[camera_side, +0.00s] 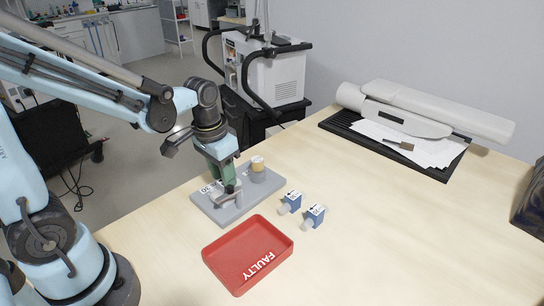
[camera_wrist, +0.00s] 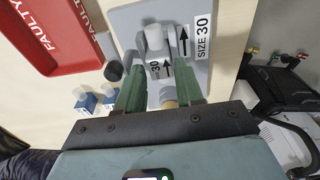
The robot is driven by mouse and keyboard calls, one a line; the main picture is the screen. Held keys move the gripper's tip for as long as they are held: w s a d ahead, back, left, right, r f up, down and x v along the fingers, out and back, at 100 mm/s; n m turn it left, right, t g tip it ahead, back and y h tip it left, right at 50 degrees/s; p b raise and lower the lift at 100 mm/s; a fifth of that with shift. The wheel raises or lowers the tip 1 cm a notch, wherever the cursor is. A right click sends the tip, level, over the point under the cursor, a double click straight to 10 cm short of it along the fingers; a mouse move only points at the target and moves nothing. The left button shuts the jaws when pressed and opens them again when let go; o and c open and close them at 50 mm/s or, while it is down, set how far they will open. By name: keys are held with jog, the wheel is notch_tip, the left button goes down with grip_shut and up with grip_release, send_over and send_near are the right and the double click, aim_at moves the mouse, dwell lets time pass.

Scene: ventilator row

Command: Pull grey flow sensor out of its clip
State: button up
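The grey flow sensor (camera_wrist: 160,68), marked "30" with an arrow, sits at the clip on the grey base plate (camera_side: 203,206). Its pale round end (camera_wrist: 153,37) shows beyond my fingertips in the wrist view. The plate (camera_wrist: 128,22) carries a "SIZE 30" label and another arrow. My gripper (camera_side: 226,178) points down over the plate, and its green fingers (camera_wrist: 160,80) stand one on each side of the sensor. Whether they touch it cannot be made out. In the side view the fingers partly hide the sensor, and the clip is mostly hidden.
A red tray marked "FAULTY" (camera_side: 212,254) lies in front of the plate. Two blue sensors with pale ends (camera_side: 292,201) (camera_side: 314,216) stand to the right. A tan-topped grey post (camera_side: 258,168) rises at the plate's back.

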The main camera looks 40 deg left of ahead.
jog(key=shift+w+f, duration=0.1)
jog(key=shift+f, duration=0.7)
jog(key=shift+c, duration=0.4)
grip_shut()
jog(key=shift+r, duration=0.1)
jog(key=shift+r, duration=1.9)
